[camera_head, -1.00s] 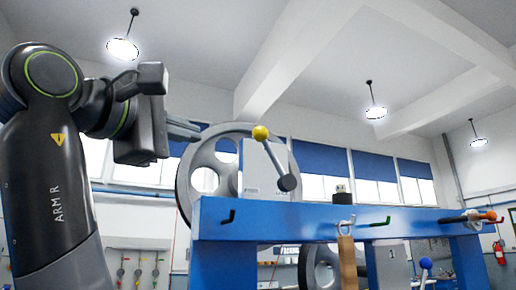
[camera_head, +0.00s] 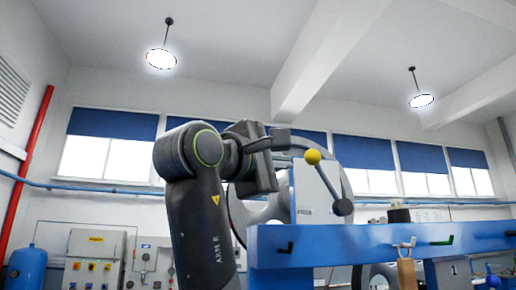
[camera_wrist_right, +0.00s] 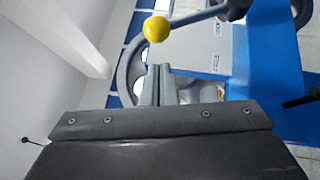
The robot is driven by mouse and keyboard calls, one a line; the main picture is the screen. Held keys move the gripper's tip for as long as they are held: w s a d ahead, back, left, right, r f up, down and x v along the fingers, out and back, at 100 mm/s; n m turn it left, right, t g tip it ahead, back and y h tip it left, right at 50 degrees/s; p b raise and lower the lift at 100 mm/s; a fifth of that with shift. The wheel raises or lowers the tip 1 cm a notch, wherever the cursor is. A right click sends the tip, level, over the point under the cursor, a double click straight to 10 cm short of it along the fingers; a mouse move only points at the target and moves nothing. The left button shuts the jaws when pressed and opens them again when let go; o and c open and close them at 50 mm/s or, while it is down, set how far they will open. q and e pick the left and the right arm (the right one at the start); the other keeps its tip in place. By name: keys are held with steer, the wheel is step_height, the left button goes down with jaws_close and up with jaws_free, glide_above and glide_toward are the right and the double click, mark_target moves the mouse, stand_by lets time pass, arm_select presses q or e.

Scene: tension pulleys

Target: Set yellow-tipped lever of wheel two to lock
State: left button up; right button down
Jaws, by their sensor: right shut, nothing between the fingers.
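The yellow-tipped lever (camera_head: 327,182) stands on the grey housing, its rod slanting up and left from a dark hub to a yellow ball. My right gripper (camera_head: 305,143) is shut and empty, its fingertips close to the ball's upper left. In the right wrist view the shut fingers (camera_wrist_right: 160,70) point toward the yellow ball (camera_wrist_right: 156,29), with a small gap in the picture. Contact cannot be told. A large grey wheel (camera_head: 240,212) is behind the housing, partly hidden by my right arm. My left gripper is not in view.
A blue frame beam (camera_head: 350,238) runs below the lever, with small hooks, a green one (camera_head: 441,241) among them. A blue ball knob (camera_head: 493,281) shows at the lower right. A control box (camera_head: 95,243) is on the back wall.

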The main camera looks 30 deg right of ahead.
steer(key=shift+s+d+r+p, duration=0.2)
steer(key=shift+s+d, duration=0.1)
steer(key=shift+d, duration=0.15)
steer(key=shift+s+d+r+p, duration=0.15)
steer(key=shift+s+d, duration=0.1)
steer(key=shift+d, duration=0.2)
steer(key=shift+w+f, duration=0.1)
steer(key=shift+f, duration=0.05)
steer(key=shift+d, duration=0.15)
steer(key=s+d+r+b, duration=0.1)
steer(key=d+r+b, duration=0.1)
steer(key=d, duration=0.3)
steer(key=s+d+r+b, duration=0.2)
steer(key=d+b, duration=0.2)
steer(key=d, duration=0.2)
steer(key=shift+d+r+b, duration=0.25)
steer(key=shift+r+b, duration=0.05)
steer(key=shift+d, duration=0.2)
stand_by(0.4)
